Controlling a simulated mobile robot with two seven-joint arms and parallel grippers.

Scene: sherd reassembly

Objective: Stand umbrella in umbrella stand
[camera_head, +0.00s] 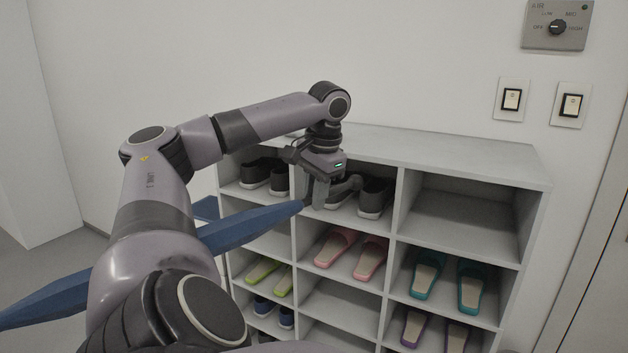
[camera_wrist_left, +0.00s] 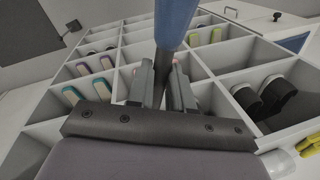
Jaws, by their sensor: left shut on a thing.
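A closed blue umbrella (camera_head: 250,226) lies slantwise across the head view, from the lower left up toward the shelf. My left gripper (camera_head: 318,192) is shut on the umbrella near the handle, in front of the upper shelf row. In the left wrist view the fingers (camera_wrist_left: 165,78) close around the umbrella's dark part, with the blue canopy (camera_wrist_left: 176,22) beyond. My arm hides part of the umbrella's middle. I cannot make out an umbrella stand in either view. My right gripper is not in view.
A grey shoe rack (camera_head: 470,155) stands against the wall, close behind the gripper. It holds black shoes (camera_head: 374,198), pink slippers (camera_head: 352,252) and teal slippers (camera_head: 424,272). A small blue thing (camera_head: 207,208) shows behind my arm, unclear. The upper right compartment is empty.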

